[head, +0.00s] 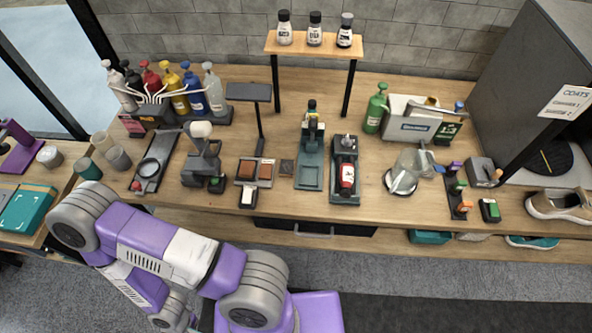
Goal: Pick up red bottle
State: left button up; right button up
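Another bottle with a red label (347,178) lies or leans in a dark green station at the middle front. My purple and grey arm is folded at the lower left, in front of the bench. Neither of my grippers shows.
A small raised shelf (314,49) with 3 small bottles stands at the back. A green bottle (376,108) and a white box (411,122) stand right of centre. A lamp-like stand (259,115) and a magnifier station (152,168) crowd the left front. A sneaker (560,207) sits far right.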

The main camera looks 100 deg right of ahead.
aim_at(347, 169)
jog(key=u, duration=0.2)
jog(key=k, duration=1.45)
jog(key=z, duration=0.7)
